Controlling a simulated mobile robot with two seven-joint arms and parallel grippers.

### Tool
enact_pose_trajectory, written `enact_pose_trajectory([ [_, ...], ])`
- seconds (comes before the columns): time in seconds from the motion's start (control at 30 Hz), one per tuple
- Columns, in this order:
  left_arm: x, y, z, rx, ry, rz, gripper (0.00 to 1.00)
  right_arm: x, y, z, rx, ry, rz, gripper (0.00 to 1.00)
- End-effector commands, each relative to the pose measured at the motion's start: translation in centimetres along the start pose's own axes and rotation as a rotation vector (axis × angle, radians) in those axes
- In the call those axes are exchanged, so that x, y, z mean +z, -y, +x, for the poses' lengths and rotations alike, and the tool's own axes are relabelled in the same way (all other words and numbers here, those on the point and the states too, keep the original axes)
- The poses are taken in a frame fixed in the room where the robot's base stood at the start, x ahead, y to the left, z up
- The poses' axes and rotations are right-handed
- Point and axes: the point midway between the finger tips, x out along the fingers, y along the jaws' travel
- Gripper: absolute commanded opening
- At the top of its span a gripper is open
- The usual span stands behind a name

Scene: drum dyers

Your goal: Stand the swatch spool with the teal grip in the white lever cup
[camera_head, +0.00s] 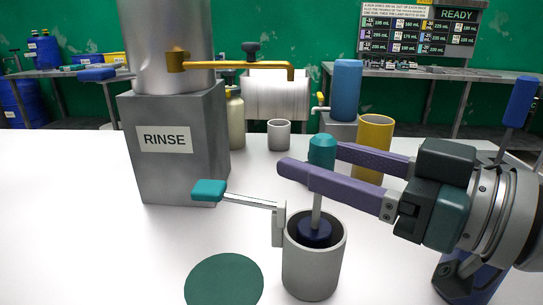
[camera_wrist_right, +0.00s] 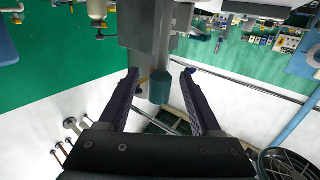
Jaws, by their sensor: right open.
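The swatch spool stands roughly upright in the white lever cup. Its teal grip (camera_head: 322,149) is above the rim, with the thin shaft below it and the dark blue foot (camera_head: 314,233) down inside. The white lever cup (camera_head: 311,268) is upright on the table, with a white lever arm to the left ending in a teal paddle (camera_head: 208,190). My right gripper (camera_head: 312,159) is open, its purple fingers on either side of the teal grip. In the right wrist view, the grip (camera_wrist_right: 159,88) shows between the spread fingers. My left gripper is not in view.
A grey RINSE block (camera_head: 180,145) stands behind left, with a brass tap above. A small grey cup (camera_head: 279,134), a yellow cup (camera_head: 374,145) and a blue cylinder (camera_head: 346,90) stand behind. A green disc (camera_head: 224,282) lies front left. The left table is clear.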

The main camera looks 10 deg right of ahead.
Motion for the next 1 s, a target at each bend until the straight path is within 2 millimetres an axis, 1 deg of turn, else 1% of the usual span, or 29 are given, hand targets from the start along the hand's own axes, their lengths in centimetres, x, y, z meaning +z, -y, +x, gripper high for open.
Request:
enact_pose_trajectory([
  [0.17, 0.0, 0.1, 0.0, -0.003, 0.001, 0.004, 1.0, 0.1, 0.0, 0.0, 0.0, 0.001, 0.0, 0.65],
  [0.27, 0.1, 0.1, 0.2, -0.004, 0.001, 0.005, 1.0, 0.2, 0.0, -0.3, 0.0, 0.002, 0.0, 0.65],
  [0.37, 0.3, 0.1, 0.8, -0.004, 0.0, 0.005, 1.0, 0.4, 0.0, -1.5, 0.001, 0.003, -0.001, 0.65],
  [0.6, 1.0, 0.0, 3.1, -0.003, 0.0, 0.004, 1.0, 0.7, 0.0, -6.0, 0.001, 0.005, 0.0, 0.65],
  [0.7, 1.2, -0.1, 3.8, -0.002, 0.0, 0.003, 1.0, 0.6, 0.1, -7.7, -0.001, 0.004, -0.001, 0.65],
  [0.83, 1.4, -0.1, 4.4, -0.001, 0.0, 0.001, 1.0, 0.3, 0.0, -9.1, 0.002, 0.001, 0.001, 0.65],
  [1.0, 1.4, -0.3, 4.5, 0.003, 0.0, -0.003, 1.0, 0.1, 0.0, -9.9, 0.0, 0.001, 0.001, 0.65],
])
